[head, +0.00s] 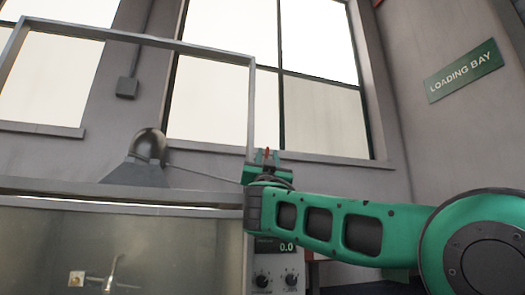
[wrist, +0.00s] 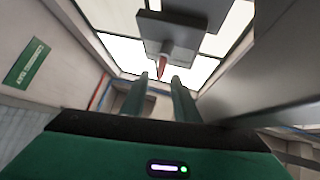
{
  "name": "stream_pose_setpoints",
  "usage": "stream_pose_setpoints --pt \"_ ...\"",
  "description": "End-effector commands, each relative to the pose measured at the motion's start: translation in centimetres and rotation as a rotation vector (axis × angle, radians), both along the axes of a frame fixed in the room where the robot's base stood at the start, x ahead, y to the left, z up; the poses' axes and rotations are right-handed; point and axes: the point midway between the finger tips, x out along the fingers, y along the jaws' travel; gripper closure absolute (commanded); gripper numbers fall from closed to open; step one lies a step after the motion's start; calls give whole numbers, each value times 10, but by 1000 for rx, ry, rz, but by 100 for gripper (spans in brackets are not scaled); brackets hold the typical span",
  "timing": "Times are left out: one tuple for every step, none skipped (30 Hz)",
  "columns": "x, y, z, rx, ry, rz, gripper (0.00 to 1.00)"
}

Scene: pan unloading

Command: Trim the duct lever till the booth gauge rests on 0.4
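The duct lever shows in the wrist view as a short red-tipped handle (wrist: 162,66) hanging from a grey block (wrist: 170,35). In the head view its red tip (head: 267,153) shows just at the end of my arm. My gripper (wrist: 160,78) is open, with its two fingers apart and the red tip in line with the gap between them. I cannot tell whether the fingers touch the lever. In the head view my gripper (head: 266,160) is partly hidden by my own wrist. The booth gauge (head: 286,247) is a dark display that seems to read 0.0, partly covered by my arm.
The booth's metal frame (head: 150,41) stands at left, with a grey hood and duct (head: 148,150) on it. Knobs (head: 263,279) sit below the gauge. A small silver fitting (head: 112,272) shows inside the booth. A green LOADING BAY sign (head: 462,70) hangs on the right wall.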

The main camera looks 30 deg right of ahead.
Motion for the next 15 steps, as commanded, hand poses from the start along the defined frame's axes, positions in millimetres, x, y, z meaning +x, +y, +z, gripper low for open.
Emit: stream_pose_setpoints --pt "4 -3 6 0 -1 -1 72" --pt "7 -5 10 -1 -2 0 72" --pt "12 -8 15 0 -1 -2 72" --pt "16 -10 18 0 -1 -1 72" --pt "19 -13 23 0 -1 -1 72" --pt "23 -15 28 -1 -1 1 72" --pt "26 -17 31 0 -1 0 72" --pt "29 -20 35 1 0 -1 72" --pt "33 -22 39 0 0 0 72" --pt "35 -24 42 0 -1 0 72" --pt "38 -25 45 -1 0 1 72" --pt "41 -27 49 0 -1 2 72" --pt "43 -29 51 0 -1 2 72" --pt "45 -30 53 0 0 1 72" --pt "47 -32 56 1 0 1 72"
